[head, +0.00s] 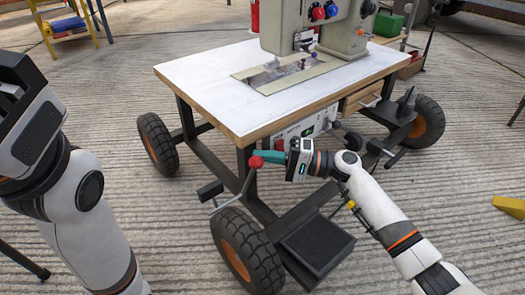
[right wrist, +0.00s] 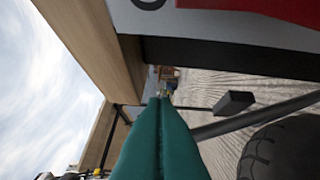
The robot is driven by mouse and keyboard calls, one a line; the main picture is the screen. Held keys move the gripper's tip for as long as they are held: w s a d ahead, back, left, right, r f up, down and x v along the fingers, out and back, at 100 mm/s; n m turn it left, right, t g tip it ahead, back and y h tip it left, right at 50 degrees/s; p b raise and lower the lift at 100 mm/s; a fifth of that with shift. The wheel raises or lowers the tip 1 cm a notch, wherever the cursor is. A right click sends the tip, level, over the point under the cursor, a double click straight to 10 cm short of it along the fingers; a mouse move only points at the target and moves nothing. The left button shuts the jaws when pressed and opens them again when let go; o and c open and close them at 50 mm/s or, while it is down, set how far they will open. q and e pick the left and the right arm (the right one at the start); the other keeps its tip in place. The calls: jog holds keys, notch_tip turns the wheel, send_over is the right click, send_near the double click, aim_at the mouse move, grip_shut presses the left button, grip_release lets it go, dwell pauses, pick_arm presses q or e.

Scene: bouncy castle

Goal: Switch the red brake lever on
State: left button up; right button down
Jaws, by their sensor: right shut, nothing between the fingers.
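The brake lever is a thin rod with a red ball knob (head: 256,162), rising beside the front wheel of the wheeled sewing-machine table. My right gripper (head: 262,155), with green fingers, is shut and empty. Its fingertips are right at the knob in the head view; I cannot tell whether they touch it. In the right wrist view the shut green fingers (right wrist: 160,108) point along the table's side, and the knob does not show there. My left arm shows at the left edge, but its fingers are out of view.
The white table top (head: 205,80) has a wooden edge just above my right gripper. A control panel (head: 300,128) sits under it.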

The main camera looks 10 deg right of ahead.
jog(key=s+d+f, duration=0.4)
jog(key=s+f, duration=0.1)
jog(key=s, duration=0.1)
jog(key=shift+s+d+f+p, duration=0.15)
jog(key=shift+s+f+p, duration=0.15)
jog(key=shift+f, duration=0.05)
dwell(0.5)
jog(key=p+v, duration=0.4)
jog(key=v, duration=0.8)
